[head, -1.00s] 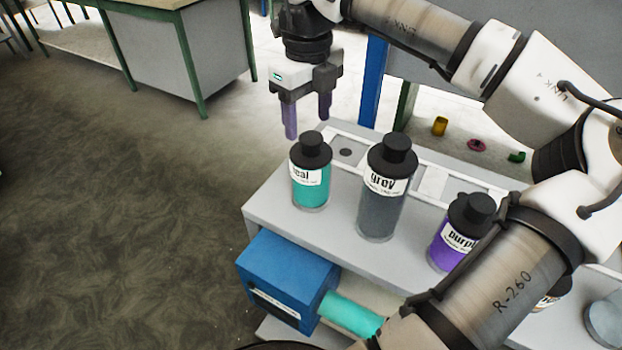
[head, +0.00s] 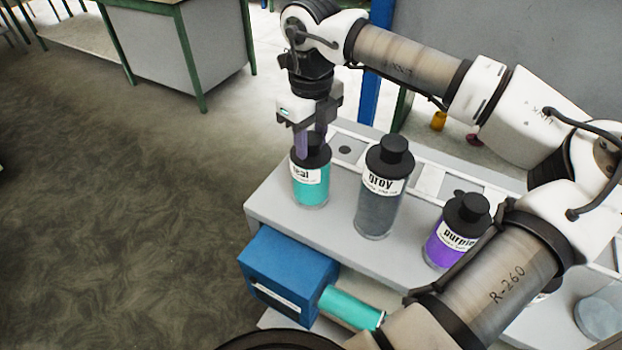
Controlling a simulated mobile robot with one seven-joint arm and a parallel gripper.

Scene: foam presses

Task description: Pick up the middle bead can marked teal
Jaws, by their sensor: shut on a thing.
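The teal bead can (head: 311,187) stands upright at the left end of the grey shelf top (head: 290,222). It has a black cap, a white label and teal contents. My gripper (head: 311,143) is above it, pointing down, with its fingers shut on the can's black cap. The grey can (head: 380,192) stands to its right and is taller. The purple can (head: 450,240) stands farther right, partly beside my arm.
A blue box (head: 288,272) with a teal cylinder (head: 350,308) sits below the shelf top. A light strip with dark round spots runs along the shelf's back. A blue post (head: 378,75) rises behind. Open floor lies left.

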